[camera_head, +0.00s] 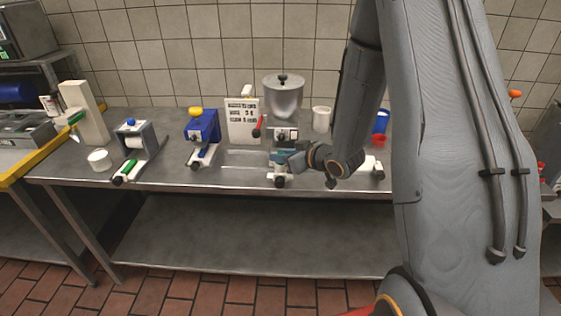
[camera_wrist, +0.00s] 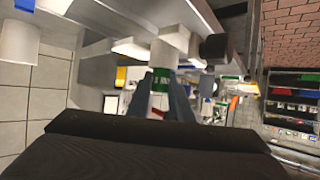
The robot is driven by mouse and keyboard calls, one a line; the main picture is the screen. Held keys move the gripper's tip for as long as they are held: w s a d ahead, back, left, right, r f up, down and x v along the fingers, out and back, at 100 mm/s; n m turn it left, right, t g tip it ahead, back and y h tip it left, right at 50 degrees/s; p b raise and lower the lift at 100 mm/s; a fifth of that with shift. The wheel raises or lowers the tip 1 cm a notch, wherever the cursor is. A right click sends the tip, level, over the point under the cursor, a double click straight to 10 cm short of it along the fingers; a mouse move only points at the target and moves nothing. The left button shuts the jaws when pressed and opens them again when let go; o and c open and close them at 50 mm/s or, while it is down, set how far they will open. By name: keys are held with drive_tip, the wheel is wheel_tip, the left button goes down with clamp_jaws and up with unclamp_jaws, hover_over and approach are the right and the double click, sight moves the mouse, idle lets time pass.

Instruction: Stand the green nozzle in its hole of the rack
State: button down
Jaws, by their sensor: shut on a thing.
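My gripper (camera_head: 287,157) is over the front part of the steel table, left of the table's right end. In the wrist view its fingers (camera_wrist: 164,95) are shut around a piece with a green band and pale ends, which looks like the green nozzle (camera_wrist: 160,77). In the head view the nozzle is too small and covered to make out. A white bar with dark knobs (camera_head: 372,166), perhaps the rack, shows on both sides of my wrist; white parts (camera_wrist: 130,48) show close to the nozzle in the wrist view. Its hole is not visible, and I cannot tell whether they touch.
A steel hopper (camera_head: 283,98) stands behind my gripper, with a white printed board (camera_head: 243,122) to its left. A blue dispenser (camera_head: 203,127) and a grey one (camera_head: 137,140) stand further left. A white cup (camera_head: 321,120) and a blue cup (camera_head: 381,122) are behind my arm.

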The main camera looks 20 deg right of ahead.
drive_tip(key=shift+r, duration=0.15)
drive_tip(key=shift+r+p, duration=0.75)
drive_tip(key=shift+r, duration=0.05)
drive_tip(key=shift+f+t+b, duration=0.3)
drive_tip(key=shift+f+b, duration=0.05)
drive_tip(key=shift+b, duration=0.55)
drive_tip(key=t+b, duration=0.1)
drive_tip(key=b, duration=0.1)
drive_tip(key=s+t+y+b, duration=0.1)
drive_tip(key=b, duration=0.2)
drive_tip(key=shift+d+f+y, duration=0.1)
drive_tip(key=shift+d+y, duration=0.2)
drive_tip(key=shift+t+b, duration=0.5)
drive_tip(key=shift+b, duration=0.1)
